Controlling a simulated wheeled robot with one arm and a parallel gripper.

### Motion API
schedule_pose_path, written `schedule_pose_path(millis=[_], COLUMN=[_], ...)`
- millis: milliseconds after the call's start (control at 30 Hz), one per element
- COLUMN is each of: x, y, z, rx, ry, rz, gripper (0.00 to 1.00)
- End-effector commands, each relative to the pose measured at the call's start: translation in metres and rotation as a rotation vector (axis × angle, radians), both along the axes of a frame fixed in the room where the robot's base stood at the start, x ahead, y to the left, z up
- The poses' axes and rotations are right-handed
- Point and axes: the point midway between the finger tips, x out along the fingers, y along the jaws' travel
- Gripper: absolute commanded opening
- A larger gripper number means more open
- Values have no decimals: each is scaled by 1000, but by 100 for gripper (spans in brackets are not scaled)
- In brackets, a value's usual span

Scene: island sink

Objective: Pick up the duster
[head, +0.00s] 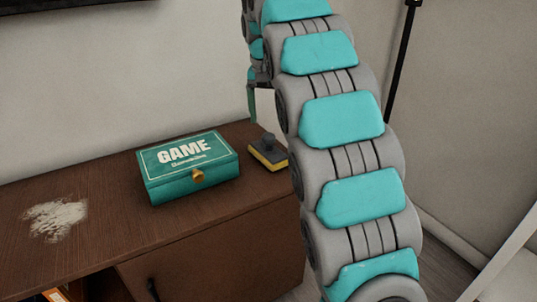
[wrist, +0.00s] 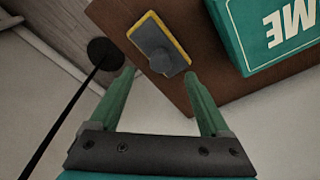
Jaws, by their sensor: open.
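The duster (head: 268,153) is a small flat block with a yellow edge, a dark grey top and a grey knob. It lies on the right end of the brown cabinet top, beside the green game box. In the wrist view the duster (wrist: 158,45) lies beyond the fingertips, its knob roughly between their lines. My gripper (wrist: 160,75) is open and empty, with its two green fingers apart and not touching the duster. In the head view my arm hides part of the area right of the duster, and one green finger shows above it.
The green game box (head: 188,167) stands close left of the duster and shows at the upper right in the wrist view. A pale powder patch (head: 55,218) lies on the cabinet top (head: 110,215) at left. A black pole (head: 400,65) stands behind my arm.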

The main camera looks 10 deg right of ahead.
Motion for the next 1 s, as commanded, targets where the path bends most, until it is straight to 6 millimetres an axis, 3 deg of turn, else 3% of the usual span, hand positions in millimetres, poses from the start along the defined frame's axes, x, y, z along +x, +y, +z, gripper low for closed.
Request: schedule_pose_path(millis=[367, 700, 1000], x=[4, 12, 13], y=[-2, -4, -4], z=[-27, -68, -71], rx=[-1, -1, -1], ry=[4, 4, 1], rz=[0, 0, 0], gripper=[81, 81, 77])
